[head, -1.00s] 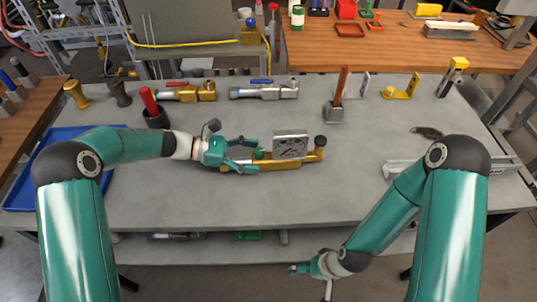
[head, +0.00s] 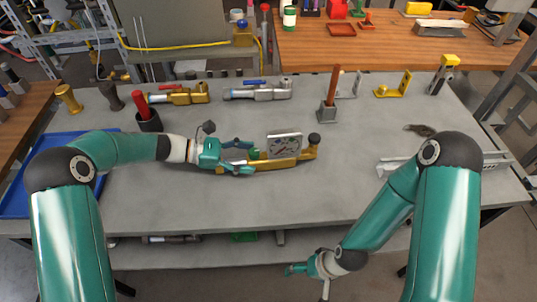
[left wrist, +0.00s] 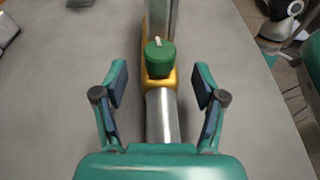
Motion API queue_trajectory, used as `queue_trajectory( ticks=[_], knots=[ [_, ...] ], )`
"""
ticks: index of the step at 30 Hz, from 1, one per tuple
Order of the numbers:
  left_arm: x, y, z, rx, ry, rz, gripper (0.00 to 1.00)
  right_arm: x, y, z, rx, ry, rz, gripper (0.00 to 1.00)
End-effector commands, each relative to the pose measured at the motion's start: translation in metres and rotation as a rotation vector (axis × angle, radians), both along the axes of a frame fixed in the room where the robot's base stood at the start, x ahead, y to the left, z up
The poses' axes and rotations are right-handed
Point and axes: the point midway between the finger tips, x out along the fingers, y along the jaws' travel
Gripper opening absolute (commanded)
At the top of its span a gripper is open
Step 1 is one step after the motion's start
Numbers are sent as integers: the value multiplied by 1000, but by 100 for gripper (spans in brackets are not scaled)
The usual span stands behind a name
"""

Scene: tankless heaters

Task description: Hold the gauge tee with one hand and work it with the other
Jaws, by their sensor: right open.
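My left gripper (head: 248,156) is open at the tee's left end. In the left wrist view, its fingers (left wrist: 158,82) stand on both sides of the tee with a gap on each side. My right gripper (head: 298,269) is open and empty, low in front of the table's front edge.
A red-handled tool in a dark holder (head: 148,122), a brass valve (head: 180,95) and a steel valve (head: 258,90) stand behind the tee. A blue tray (head: 38,203) is at the left. The table in front of the tee is clear.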

Motion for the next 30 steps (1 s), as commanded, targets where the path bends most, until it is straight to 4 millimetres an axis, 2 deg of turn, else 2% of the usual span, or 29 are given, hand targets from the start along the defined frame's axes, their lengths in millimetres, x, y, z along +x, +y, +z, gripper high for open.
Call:
queue_trajectory(
  ticks=[1,11,17,24,30],
  knots=[
    [-7,-2,-19,15,27,-8,72,0,0,-3,0,0,0,100],
    [-6,5,-17,15,25,-4,72,0,0,-3,0,0,0,100],
    [-6,32,-7,13,21,2,72,0,0,-2,0,0,0,100],
    [-6,78,16,6,7,5,72,0,0,-1,0,0,0,100],
    [-6,106,30,2,-2,4,72,0,0,-1,0,0,0,100]
  ],
)
